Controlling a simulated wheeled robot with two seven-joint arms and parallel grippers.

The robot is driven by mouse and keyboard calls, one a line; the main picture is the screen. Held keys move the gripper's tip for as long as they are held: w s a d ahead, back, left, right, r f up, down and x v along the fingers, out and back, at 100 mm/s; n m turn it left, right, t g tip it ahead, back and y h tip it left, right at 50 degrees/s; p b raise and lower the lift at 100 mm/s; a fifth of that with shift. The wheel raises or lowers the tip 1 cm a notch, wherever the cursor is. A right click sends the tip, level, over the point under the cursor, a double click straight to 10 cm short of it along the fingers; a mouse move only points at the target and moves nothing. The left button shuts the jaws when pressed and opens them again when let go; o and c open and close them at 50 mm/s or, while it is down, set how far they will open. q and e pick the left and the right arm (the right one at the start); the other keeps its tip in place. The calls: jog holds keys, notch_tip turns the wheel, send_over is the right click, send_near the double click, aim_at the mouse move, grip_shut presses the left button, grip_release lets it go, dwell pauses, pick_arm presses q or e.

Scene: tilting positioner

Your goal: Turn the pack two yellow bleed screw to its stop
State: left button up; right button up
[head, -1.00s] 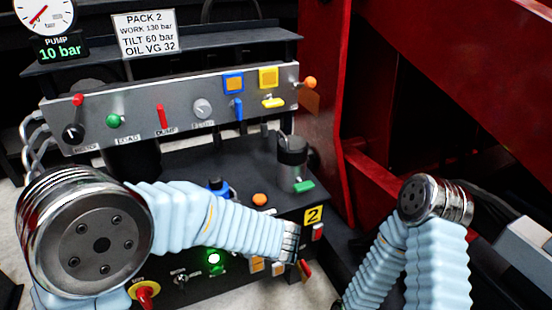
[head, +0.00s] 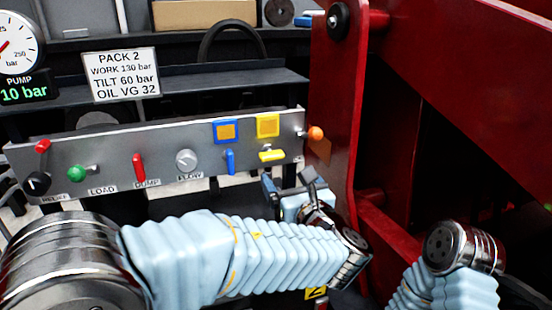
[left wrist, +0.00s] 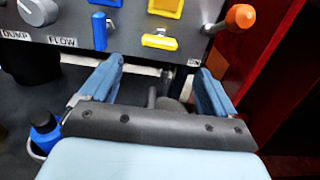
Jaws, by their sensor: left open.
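The yellow bleed screw (head: 271,156) is a small flat yellow handle lying near level on the grey panel, under a yellow square plate (head: 268,125). It also shows in the left wrist view (left wrist: 160,41), ahead of the fingers and between their lines. My left gripper (head: 288,184) is open and empty, below and in front of the panel's right end, apart from the screw. Its two blue fingers (left wrist: 160,68) show in the left wrist view. My right gripper is out of view; only part of that arm shows at the lower right.
A blue handle (head: 230,161) stands upright left of the yellow screw, under a blue-framed plate. An orange knob (head: 315,133) sticks out at the panel's right end, close to the red frame (head: 336,100). The PACK 2 sign (head: 121,75) stands above.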

aim_at(274, 159)
pick_arm(q)
jog(key=x, duration=1)
